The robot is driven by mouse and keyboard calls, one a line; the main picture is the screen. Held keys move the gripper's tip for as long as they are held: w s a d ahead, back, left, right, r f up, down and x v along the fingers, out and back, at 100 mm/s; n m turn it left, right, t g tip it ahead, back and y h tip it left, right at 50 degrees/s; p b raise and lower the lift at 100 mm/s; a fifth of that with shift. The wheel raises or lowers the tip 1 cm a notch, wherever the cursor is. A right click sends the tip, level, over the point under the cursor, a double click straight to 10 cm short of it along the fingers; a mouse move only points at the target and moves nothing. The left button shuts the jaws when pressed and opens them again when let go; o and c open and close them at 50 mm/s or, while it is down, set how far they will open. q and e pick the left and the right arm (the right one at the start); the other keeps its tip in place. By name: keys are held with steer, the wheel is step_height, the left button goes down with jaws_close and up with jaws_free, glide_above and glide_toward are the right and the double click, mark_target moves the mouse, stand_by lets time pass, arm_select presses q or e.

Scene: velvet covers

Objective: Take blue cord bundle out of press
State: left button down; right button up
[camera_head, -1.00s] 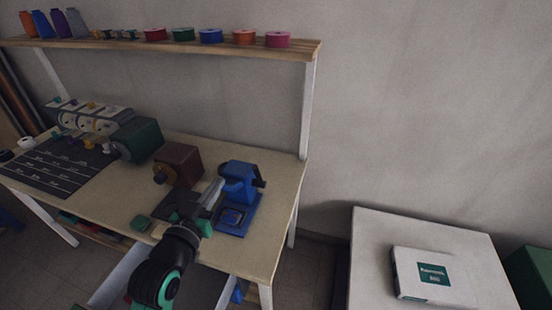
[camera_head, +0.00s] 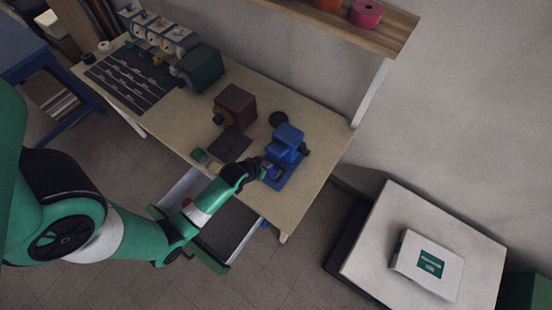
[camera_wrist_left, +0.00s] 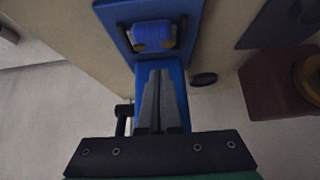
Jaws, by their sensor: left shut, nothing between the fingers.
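The blue press (camera_head: 287,138) stands on its blue base plate (camera_head: 287,181) near the right end of the workbench. In the left wrist view, a rounded blue bundle (camera_wrist_left: 152,35), seemingly the blue cord bundle, sits in a dark frame on the base plate (camera_wrist_left: 112,14). My left gripper (camera_head: 258,172) is at the press's front left side. In the left wrist view its two grey fingers (camera_wrist_left: 159,74) are together and empty, pointing towards the bundle, with the blue press body (camera_wrist_left: 180,78) behind them. Whether they touch anything is unclear. My right gripper is out of view.
A brown box-shaped machine (camera_head: 236,102) and a dark green one (camera_head: 200,68) stand to the press's left. A dark mat (camera_head: 231,146) lies beside the press. An open drawer (camera_head: 229,228) juts out below the bench. A white table (camera_head: 378,243) with a box (camera_head: 428,266) stands right.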

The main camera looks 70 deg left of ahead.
mark_target(271, 169)
arm_select(q)
steer(key=b+x, duration=0.2)
steer(key=x, duration=0.5)
steer(key=shift+s, duration=0.15)
steer(key=s+d+p, duration=0.2)
steer(key=s, duration=0.1)
